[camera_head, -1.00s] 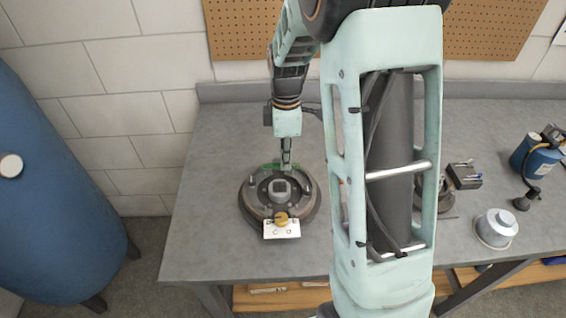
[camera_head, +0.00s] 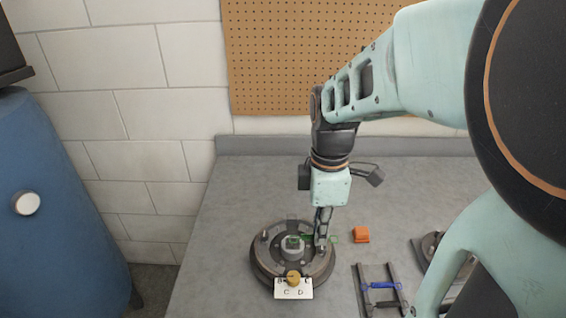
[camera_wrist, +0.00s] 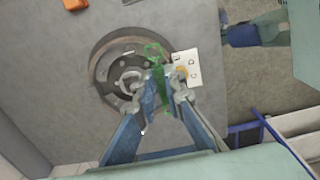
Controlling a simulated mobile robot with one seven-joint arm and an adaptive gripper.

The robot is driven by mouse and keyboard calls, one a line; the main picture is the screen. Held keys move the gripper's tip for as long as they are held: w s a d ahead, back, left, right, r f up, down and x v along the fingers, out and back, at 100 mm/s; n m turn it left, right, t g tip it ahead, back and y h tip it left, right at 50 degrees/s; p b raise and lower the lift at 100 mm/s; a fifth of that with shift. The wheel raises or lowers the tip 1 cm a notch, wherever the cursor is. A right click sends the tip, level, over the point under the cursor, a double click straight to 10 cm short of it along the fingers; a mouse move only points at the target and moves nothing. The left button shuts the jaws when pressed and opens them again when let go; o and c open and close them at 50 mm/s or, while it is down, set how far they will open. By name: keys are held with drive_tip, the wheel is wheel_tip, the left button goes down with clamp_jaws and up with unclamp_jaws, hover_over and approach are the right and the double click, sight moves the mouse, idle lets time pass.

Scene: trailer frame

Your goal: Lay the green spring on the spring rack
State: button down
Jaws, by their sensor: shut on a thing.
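The green spring (camera_wrist: 157,80) sits between the fingertips of my gripper (camera_wrist: 163,88) in the wrist view, with a looped end sticking out past them. In the head view my gripper (camera_head: 322,236) is low over the right side of the round drum brake assembly (camera_head: 262,272), and parts of the green spring (camera_head: 333,238) show beside the fingers. I cannot tell whether the spring touches the assembly. The spring rack (camera_head: 363,290), two dark rails, lies on the bench to the right with a blue spring (camera_head: 381,285) across it.
A white lettered card (camera_head: 293,293) and a brass knob (camera_head: 293,277) are at the assembly's front. An orange block (camera_head: 361,235) lies behind the rack. Another round part (camera_head: 428,246) is further right, partly hidden by my arm. Bench at the left is clear.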

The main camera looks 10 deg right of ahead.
drive_tip(key=shift+r+p, duration=1.1)
drive_tip(key=shift+r, duration=0.3)
